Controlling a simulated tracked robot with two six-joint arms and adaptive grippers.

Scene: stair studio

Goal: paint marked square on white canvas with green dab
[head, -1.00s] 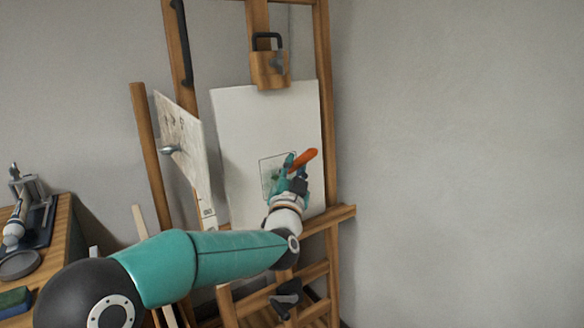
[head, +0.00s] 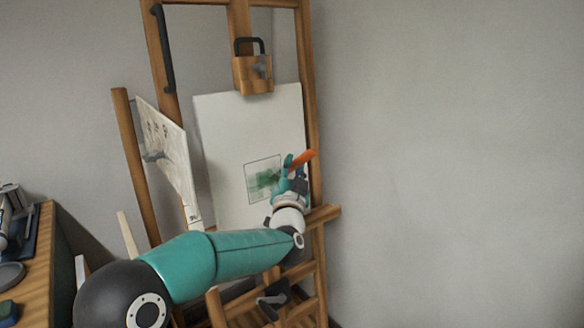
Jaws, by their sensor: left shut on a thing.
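The white canvas (head: 225,140) stands on a wooden easel (head: 310,120). A thin dark outline marks a square (head: 251,195) on its lower middle, with a smeared green patch of paint (head: 264,181) inside. My left gripper (head: 290,172) is at the right edge of the square, shut on a tool with an orange handle (head: 304,158). The handle points up and to the right. The tool's working end is mostly hidden by the fingers, so I cannot tell whether it touches the canvas. My right gripper is not in view.
A second, tilted board with grey marks (head: 165,150) leans at the left of the easel. A wooden clamp block (head: 252,74) holds the canvas top. A wooden table (head: 38,265) stands at the left edge. The right side shows bare wall.

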